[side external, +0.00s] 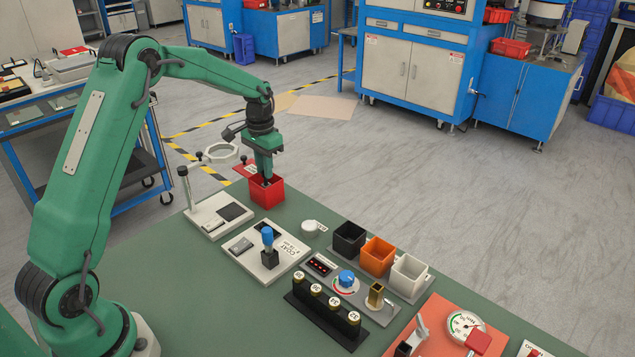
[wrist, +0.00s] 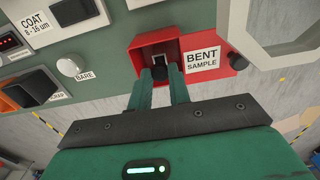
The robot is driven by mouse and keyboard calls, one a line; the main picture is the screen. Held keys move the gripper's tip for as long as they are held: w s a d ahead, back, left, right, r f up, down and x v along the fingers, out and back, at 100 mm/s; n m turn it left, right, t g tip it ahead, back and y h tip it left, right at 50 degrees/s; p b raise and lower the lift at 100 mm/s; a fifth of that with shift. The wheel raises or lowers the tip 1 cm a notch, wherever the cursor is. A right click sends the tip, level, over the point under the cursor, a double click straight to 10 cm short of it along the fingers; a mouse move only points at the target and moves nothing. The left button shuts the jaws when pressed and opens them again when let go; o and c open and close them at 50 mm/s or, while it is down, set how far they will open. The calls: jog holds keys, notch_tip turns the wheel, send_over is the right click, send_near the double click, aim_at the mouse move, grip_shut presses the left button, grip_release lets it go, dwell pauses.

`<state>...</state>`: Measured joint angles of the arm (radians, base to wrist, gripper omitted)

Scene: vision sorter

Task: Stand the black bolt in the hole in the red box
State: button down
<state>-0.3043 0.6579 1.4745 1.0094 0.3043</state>
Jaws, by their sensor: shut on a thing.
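The red box (side external: 267,193) stands near the far edge of the green table. In the wrist view the red box (wrist: 140,52) shows a dark opening, with a "BENT SAMPLE" label (wrist: 201,59) on a red plate to its right. My gripper (side external: 266,180) points down over the box, its fingertips at or just inside the opening. In the wrist view my gripper (wrist: 162,74) is shut on a dark piece, the black bolt (wrist: 159,71), of which only a little shows between the fingers. The bolt's lower end, and whether it is in the hole, cannot be seen.
A stand with a pale ring (side external: 222,152) rises just left of my gripper. A white coating gauge plate (side external: 262,262), a round white disc (side external: 309,227), and black (side external: 349,236), orange (side external: 377,256) and white (side external: 409,276) bins stand nearer. Floor lies beyond the table edge.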

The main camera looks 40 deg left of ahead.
jog(key=shift+f, duration=0.55)
dwell(0.4)
jog(key=c, duration=1.1)
grip_release()
jog(key=shift+o, duration=0.9)
jog(key=shift+a+r, duration=0.1)
jog(key=shift+r, duration=3.9)
